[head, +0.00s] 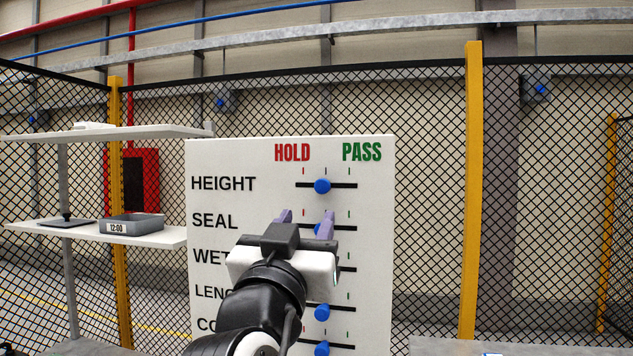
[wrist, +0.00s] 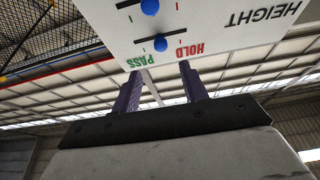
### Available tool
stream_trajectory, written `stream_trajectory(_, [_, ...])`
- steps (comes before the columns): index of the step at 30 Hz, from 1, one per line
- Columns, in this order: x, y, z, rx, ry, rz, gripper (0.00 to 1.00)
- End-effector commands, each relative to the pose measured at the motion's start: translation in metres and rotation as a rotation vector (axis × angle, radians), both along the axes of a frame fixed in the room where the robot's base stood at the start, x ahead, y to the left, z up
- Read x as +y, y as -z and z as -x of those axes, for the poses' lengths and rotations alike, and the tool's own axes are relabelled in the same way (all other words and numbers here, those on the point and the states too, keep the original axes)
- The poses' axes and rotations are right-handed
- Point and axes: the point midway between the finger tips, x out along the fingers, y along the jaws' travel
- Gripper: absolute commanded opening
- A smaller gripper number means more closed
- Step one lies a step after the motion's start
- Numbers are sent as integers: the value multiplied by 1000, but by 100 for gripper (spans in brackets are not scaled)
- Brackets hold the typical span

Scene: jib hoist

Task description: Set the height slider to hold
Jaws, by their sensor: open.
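The white board (head: 215,150) has a HEIGHT row with a blue slider knob (head: 322,186) on a short black track. The knob sits near the middle tick, between the red HOLD side at left and the green PASS side at right. My gripper (head: 305,218) is open, its two purple fingers apart and pointing at the board, just below the height track in the head view. The upside-down wrist view shows the height knob (wrist: 161,44) beyond and between the fingertips (wrist: 160,70), with nothing held. I cannot tell the exact gap to the board.
Below are SEAL, WET and further rows, partly hidden by my arm; lower blue knobs (head: 322,313) show beside it. The seal knob (wrist: 150,6) shows in the wrist view. Mesh fencing (head: 420,180) runs behind.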

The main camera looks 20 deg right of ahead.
Motion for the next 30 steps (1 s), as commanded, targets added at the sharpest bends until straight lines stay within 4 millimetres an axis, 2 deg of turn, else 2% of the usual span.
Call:
stream_trajectory(1, [-7, -8, -9, 5, 4, 0, 44])
stream_trajectory(9, [-36, -31, -53, 3, 3, 1, 44])
stream_trajectory(15, [-49, -39, -74, 2, 1, 2, 44])
stream_trajectory(28, [-54, -40, -81, 0, -1, 2, 44])
stream_trajectory(30, [-54, -41, -81, 0, -1, 2, 34])
